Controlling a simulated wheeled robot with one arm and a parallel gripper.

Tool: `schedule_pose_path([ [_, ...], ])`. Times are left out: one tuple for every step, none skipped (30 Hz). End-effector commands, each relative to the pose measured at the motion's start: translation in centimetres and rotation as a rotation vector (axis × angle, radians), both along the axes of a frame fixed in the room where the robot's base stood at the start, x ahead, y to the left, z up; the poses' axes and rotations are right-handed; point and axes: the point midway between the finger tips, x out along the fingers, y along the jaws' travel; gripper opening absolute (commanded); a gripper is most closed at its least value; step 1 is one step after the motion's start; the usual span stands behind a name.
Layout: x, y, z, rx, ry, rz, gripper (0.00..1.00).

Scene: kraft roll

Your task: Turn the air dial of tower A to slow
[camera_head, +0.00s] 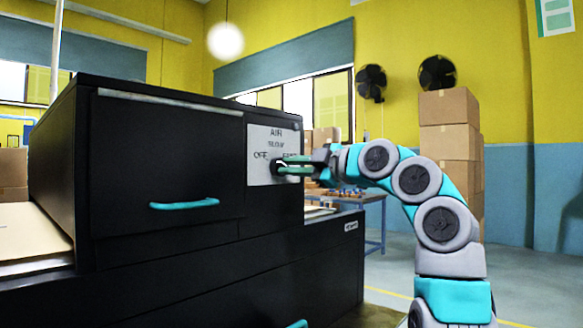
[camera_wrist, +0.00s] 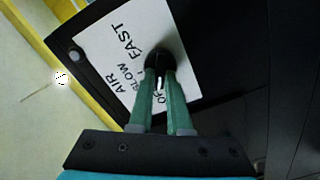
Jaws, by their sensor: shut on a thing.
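The black tower has a white air panel (camera_head: 262,152) on its front, with AIR at the top, OFF at left and FAST at right. The wrist view shows the panel (camera_wrist: 112,50) tilted, with SLOW between FAST and the partly covered OFF. The dark dial (camera_wrist: 156,59) stands out from the panel. My gripper (camera_wrist: 160,74) has its two green fingers shut on the dial, one on each side. A small white mark shows between the fingers, on the OFF side; I cannot tell the dial's exact setting. In the head view my gripper (camera_head: 284,165) reaches the panel from the right.
A drawer with a teal handle (camera_head: 184,203) is left of the panel. A black lower unit (camera_head: 270,280) with a small unreadable label extends below. Stacked cardboard boxes (camera_head: 450,140) and a blue-legged table (camera_head: 372,205) stand behind my arm. Floor at right is open.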

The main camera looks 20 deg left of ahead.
Motion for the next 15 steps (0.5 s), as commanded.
schedule_pose_path([
  [-0.02,0.01,-0.11,0.004,0.011,0.001,0.00],
  [0.00,-0.01,-0.12,0.007,0.020,0.001,0.00],
  [0.00,-0.02,-0.14,0.013,0.033,0.001,0.00],
  [0.01,-0.03,-0.14,0.018,0.045,0.001,0.00],
  [0.03,-0.03,-0.16,0.023,0.060,0.000,0.00],
  [0.08,-0.05,-0.20,0.032,0.080,0.000,0.00],
  [0.11,-0.06,-0.22,0.040,0.099,0.000,0.00],
  [0.14,-0.07,-0.23,0.047,0.118,-0.001,0.00],
  [0.16,-0.08,-0.23,0.058,0.146,-0.001,0.00],
  [0.15,-0.08,-0.21,0.067,0.167,-0.001,0.00],
  [0.10,-0.11,-0.13,0.078,0.189,-0.001,0.00],
  [0.04,-0.12,-0.04,0.091,0.220,-0.001,0.00],
  [0.02,-0.14,-0.01,0.102,0.245,0.000,0.00],
  [0.03,-0.12,-0.01,0.112,0.271,-0.001,0.00],
  [0.08,-0.10,-0.07,0.126,0.307,0.000,0.00],
])
